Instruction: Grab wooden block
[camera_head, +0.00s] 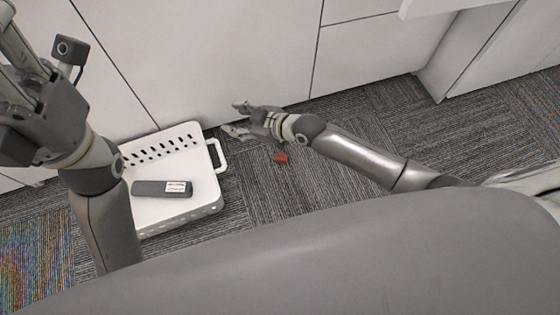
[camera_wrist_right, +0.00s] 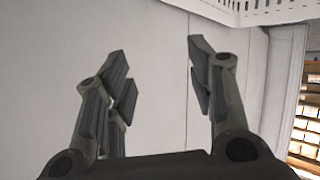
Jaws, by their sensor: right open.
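A small reddish-brown block (camera_head: 281,157) lies on the carpet, right of the white basket and just below my right forearm in the head view. My right gripper (camera_head: 237,119) is open and empty, up and left of the block and close to the white cabinet front. Its spread fingers also show in the right wrist view (camera_wrist_right: 160,78), with nothing between them; the block is not in that view. My left gripper (camera_head: 18,60) is raised at the upper left, partly cut off by the frame edge, and its finger opening is unclear.
A white perforated basket (camera_head: 205,206) with a handle stands on the carpet (camera_head: 335,190), holding a dark grey box-like object (camera_head: 150,188) with a white label. White cabinets (camera_head: 220,60) close off the far side. Carpet around the block is clear.

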